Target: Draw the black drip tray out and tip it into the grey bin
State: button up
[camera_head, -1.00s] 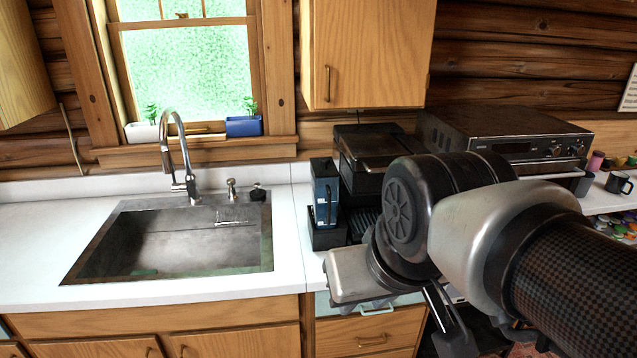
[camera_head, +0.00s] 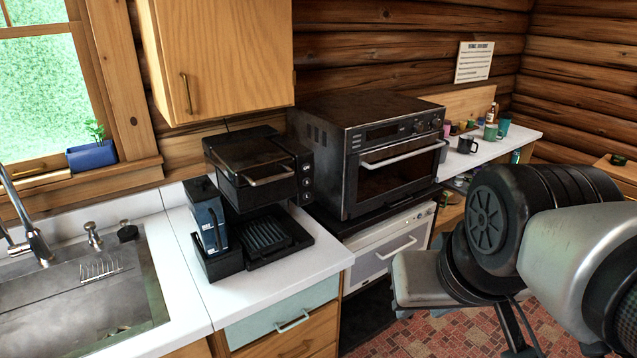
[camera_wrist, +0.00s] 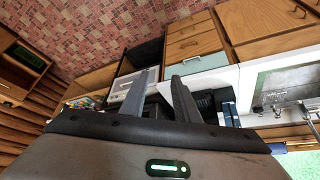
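A black ridged tray (camera_head: 266,236), which looks like the drip tray, sits low on the white counter under a black appliance (camera_head: 250,165) with a silver handle. The appliance overhangs its back part. I cannot make out a grey bin in either view.
A dark blue carton (camera_head: 207,218) in a black holder stands just left of the tray. A large oven (camera_head: 375,150) stands to the right above a white-fronted appliance (camera_head: 398,238). The sink (camera_head: 75,300) is at the left. The tiled floor (camera_head: 400,335) is open in front.

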jog(key=w+a+f+n+t+b, duration=0.1)
jog(key=w+f+n+t, duration=0.15)
jog(key=w+n, duration=0.55)
jog(key=w+f+n+t+b, duration=0.15)
jog(key=w+f+n, duration=0.25)
jog(key=w, duration=0.9)
jog(key=w+a+f+n+y+b, duration=0.1)
jog(key=w+a+f+n+y, duration=0.2)
jog(key=w+a+f+n, duration=0.2)
jog(key=w+a+f+n+y+b, duration=0.1)
jog(key=w+a+f+n+y, duration=0.2)
jog(key=a+f+n, duration=0.4)
jog(key=w+a, duration=0.1)
jog(key=a, duration=0.2)
jog(key=shift+w+f+n, duration=0.15)
jog(key=shift+w+n, duration=0.25)
jog(key=shift+f, duration=0.1)
